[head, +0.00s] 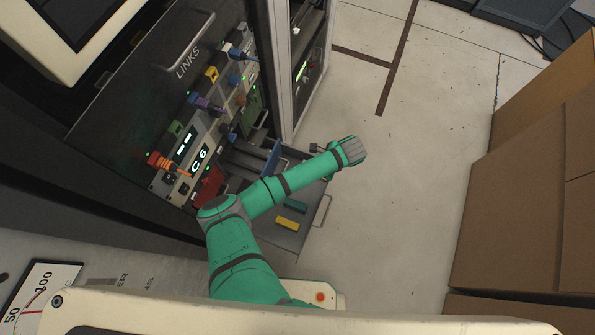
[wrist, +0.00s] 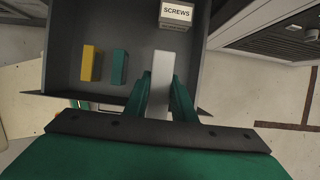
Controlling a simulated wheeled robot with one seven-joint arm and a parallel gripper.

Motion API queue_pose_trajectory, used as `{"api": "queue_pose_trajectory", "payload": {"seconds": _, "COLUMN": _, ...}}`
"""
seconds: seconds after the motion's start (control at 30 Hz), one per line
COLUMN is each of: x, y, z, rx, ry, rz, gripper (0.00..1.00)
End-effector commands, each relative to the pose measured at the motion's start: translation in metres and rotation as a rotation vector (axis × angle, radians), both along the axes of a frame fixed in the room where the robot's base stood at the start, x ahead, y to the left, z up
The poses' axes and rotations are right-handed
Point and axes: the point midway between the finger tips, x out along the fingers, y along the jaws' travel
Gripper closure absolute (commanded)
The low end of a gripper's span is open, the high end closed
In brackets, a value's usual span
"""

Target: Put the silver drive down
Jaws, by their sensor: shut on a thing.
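The silver drive (wrist: 162,68) is a pale, narrow block in the wrist view. My gripper (wrist: 162,84) is shut on it, with a green finger on each side. The drive is over the dark grey drawer (wrist: 120,28), its far end past the near wall; I cannot tell whether it touches the floor. A yellow drive (wrist: 91,63) and a green drive (wrist: 119,67) lie side by side to its left in the drawer. In the head view the drawer (head: 262,238) is partly covered by my arm, and my fingers and the silver drive are hidden.
A box labelled SCREWS (wrist: 176,14) stands at the drawer's far side. In the head view a rack panel labelled LINKS (head: 150,95), with several coloured plugs, rises behind the drawer. Cardboard boxes (head: 520,210) stand at right, with clear floor (head: 415,170) between.

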Motion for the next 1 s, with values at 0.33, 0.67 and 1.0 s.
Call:
{"api": "queue_pose_trajectory", "payload": {"seconds": 0.33, "x": -0.001, "y": 0.0, "z": -0.071, "rx": 0.003, "ry": 0.003, "rz": 0.003, "gripper": 1.0}}
{"api": "queue_pose_trajectory", "payload": {"seconds": 0.67, "x": 0.0, "y": 0.002, "z": -0.132, "rx": 0.001, "ry": 0.001, "rz": 0.006, "gripper": 1.0}}
{"api": "queue_pose_trajectory", "payload": {"seconds": 1.0, "x": 0.0, "y": 0.003, "z": -0.161, "rx": 0.003, "ry": 0.002, "rz": 0.007, "gripper": 1.0}}
